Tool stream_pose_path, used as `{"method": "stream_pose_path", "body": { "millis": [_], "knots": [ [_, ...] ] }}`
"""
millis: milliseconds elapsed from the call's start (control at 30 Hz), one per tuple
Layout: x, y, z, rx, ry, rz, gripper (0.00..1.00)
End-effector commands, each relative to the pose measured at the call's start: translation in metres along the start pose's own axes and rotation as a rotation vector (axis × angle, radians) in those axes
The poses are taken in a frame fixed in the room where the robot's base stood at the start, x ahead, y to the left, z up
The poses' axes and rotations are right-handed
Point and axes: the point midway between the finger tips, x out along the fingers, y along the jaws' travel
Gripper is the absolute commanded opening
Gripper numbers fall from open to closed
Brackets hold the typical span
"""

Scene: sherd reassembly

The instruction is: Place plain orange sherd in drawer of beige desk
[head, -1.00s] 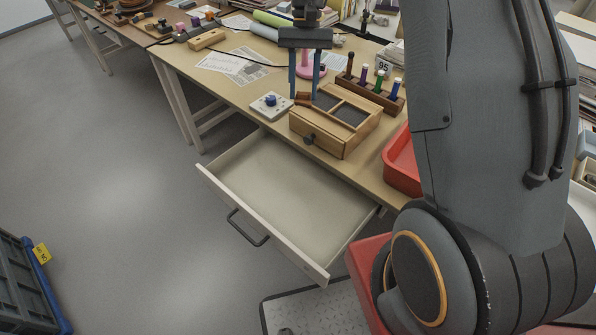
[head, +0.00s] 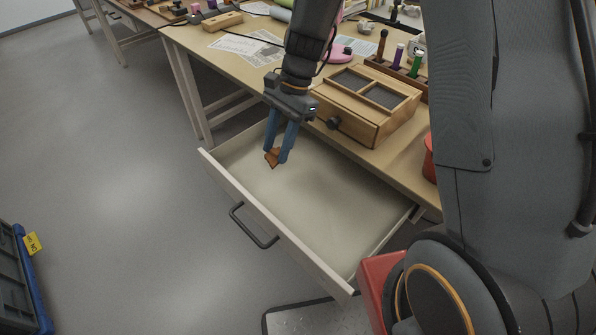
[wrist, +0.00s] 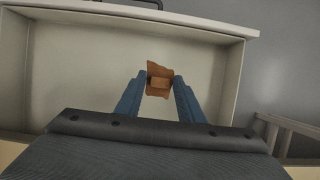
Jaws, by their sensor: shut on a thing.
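The plain orange sherd (head: 272,158) is held between the blue fingers of my gripper (head: 278,152). The sherd also shows between the fingertips in the wrist view (wrist: 159,80). My gripper is shut on it, over the open drawer (head: 310,205) of the beige desk (head: 190,42). The drawer is pulled out and its visible floor is bare. The sherd appears above the drawer floor, toward the drawer's left part in the head view; its exact height is hard to tell.
A wooden box with compartments and a dark knob (head: 372,100) stands on the desk edge behind the drawer. A marker rack (head: 410,72) stands behind it. The drawer's front panel (head: 285,240) and side walls rise around its floor. A blue-edged crate (head: 22,275) is at lower left.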

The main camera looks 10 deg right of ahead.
Motion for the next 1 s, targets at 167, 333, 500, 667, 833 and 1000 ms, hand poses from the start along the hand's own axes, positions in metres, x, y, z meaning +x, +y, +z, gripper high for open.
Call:
{"method": "stream_pose_path", "body": {
  "millis": [167,333,500,667,833,1000],
  "knots": [
    [0.028,0.001,-0.011,-0.001,-0.002,0.003,0.13],
    [0.038,0.000,-0.016,-0.001,-0.001,0.001,0.13],
    [0.057,0.000,-0.024,-0.002,-0.001,0.003,0.13],
    [0.070,0.000,-0.029,-0.003,0.000,0.001,0.13],
    [0.069,0.000,-0.029,-0.004,0.000,0.000,0.13],
    [0.071,0.000,-0.030,-0.003,0.000,0.001,0.40]
  ]
}}
